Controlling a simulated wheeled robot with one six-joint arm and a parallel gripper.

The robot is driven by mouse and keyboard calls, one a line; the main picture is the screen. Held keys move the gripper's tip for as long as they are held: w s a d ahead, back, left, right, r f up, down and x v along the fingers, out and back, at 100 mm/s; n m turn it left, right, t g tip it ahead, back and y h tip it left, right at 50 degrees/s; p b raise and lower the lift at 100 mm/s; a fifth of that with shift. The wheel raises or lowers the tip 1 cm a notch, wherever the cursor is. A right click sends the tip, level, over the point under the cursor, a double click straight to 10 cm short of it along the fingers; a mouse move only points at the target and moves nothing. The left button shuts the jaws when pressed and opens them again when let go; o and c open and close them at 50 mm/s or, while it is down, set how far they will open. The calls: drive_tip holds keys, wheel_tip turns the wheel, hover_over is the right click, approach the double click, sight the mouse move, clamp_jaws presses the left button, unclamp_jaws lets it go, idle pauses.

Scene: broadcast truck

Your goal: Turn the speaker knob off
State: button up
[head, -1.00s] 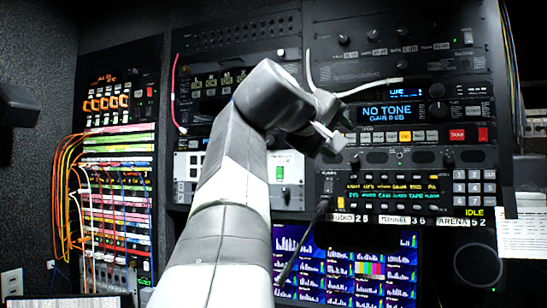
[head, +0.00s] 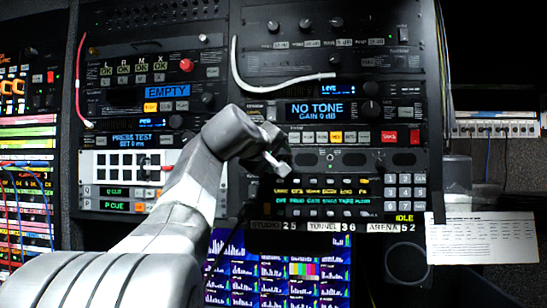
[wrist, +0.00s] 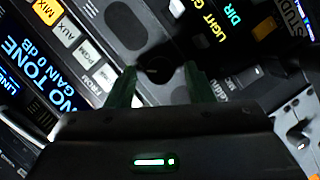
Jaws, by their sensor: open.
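A dark round knob (wrist: 157,69) shows in the wrist view, beside oval speaker grilles (wrist: 126,25). It lies between the two green fingertips of my gripper (wrist: 160,82). The fingers are open, one on each side of the knob; I cannot tell if they touch it. In the head view my gripper (head: 280,165) is in front of the left end of the speaker row, and it hides that knob there. No label naming the knob is readable, and its pointer is too dark to read.
Above the speaker row is a NO TONE display (head: 316,110) with lit buttons. Below are rows of lit text keys (head: 322,191) and a number keypad (head: 404,192). A white cable (head: 262,86) hangs across the upper rack. A paper sheet (head: 482,238) is at the right.

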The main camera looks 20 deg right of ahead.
drive_tip(key=c, duration=1)
